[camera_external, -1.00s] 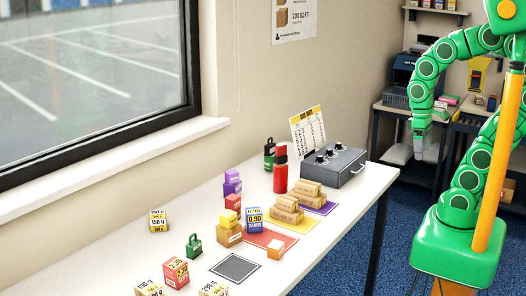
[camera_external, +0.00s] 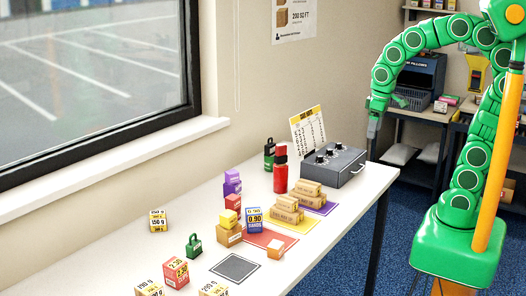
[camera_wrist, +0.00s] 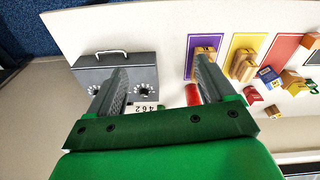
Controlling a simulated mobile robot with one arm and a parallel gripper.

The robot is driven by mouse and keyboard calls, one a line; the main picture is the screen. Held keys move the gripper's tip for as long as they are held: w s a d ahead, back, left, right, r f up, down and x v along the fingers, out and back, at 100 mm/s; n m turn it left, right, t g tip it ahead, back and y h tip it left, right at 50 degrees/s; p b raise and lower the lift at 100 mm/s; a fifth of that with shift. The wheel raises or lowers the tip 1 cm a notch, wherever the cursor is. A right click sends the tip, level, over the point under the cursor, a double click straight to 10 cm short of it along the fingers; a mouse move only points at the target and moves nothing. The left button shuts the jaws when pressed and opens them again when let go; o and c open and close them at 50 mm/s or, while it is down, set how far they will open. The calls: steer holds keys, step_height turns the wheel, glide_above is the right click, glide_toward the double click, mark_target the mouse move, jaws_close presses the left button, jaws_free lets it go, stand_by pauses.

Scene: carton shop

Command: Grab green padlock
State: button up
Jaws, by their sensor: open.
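The green padlock (camera_external: 194,245) stands on the white table near its front left part, between a red price box and a cardboard box. My gripper (camera_external: 373,133) hangs at the far right end of the table, beside the grey cash box and well away from the padlock. In the wrist view my gripper (camera_wrist: 163,85) has its two grey fingers spread with nothing held between them.
A red price box (camera_external: 175,272) and dark mat (camera_external: 235,267) lie near the padlock.

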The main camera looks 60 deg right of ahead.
steer(key=w+n+t+h, duration=0.3)
steer(key=w+n+h, duration=0.25)
steer(key=w, duration=1.45)
steer(key=w+a+n+t, duration=0.5)
steer(key=w+a+n, duration=0.65)
steer(key=a, duration=0.55)
steer(key=n+t+y, duration=0.4)
steer(key=n+y, duration=0.4)
steer(key=n, duration=0.6)
glide_above(189, 246)
steer(key=s+d, duration=0.1)
steer(key=d, duration=0.4)
step_height(189, 246, down, 16)
steer(key=s+f+n, duration=0.1)
steer(key=f, duration=0.1)
steer(key=s+a+f+n, duration=0.1)
steer(key=s+f+n, duration=0.1)
steer(key=f, duration=0.1)
steer(key=s+a+f+n+h, duration=0.1)
steer(key=f, duration=0.2)
steer(key=shift+s+a+n, duration=0.1)
steer(key=shift+s+n, duration=0.05)
steer(key=shift+n, duration=0.25)
steer(key=shift+x, duration=3.8)
steer(key=shift+a+r, duration=0.1)
steer(key=shift+r, duration=0.05)
steer(key=c, duration=1.3)
